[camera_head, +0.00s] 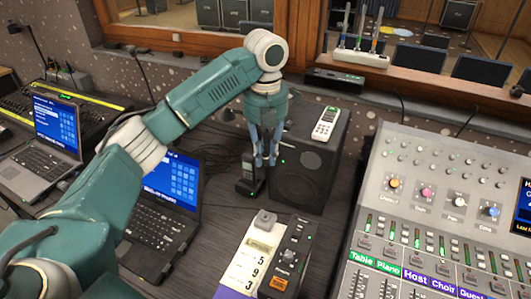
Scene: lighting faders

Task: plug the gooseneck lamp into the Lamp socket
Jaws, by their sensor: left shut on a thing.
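My left gripper (267,160) points down between the laptop and the black speaker, near the upright black handset. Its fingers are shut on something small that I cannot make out. A thin dark gooseneck (143,72) rises behind the laptops, near the window wall. Another thin dark stem (466,121) stands at the back edge of the mixing console (370,150). I cannot tell which of these is the task's lamp. I cannot pick out a socket labelled Lamp. My right gripper is not in view.
A black speaker (293,180) with a white remote (326,123) on it stands right of the gripper. The black handset (248,178) stands close by its left. An open laptop (160,222), a small control box (290,258) and a number card (250,268) lie in front.

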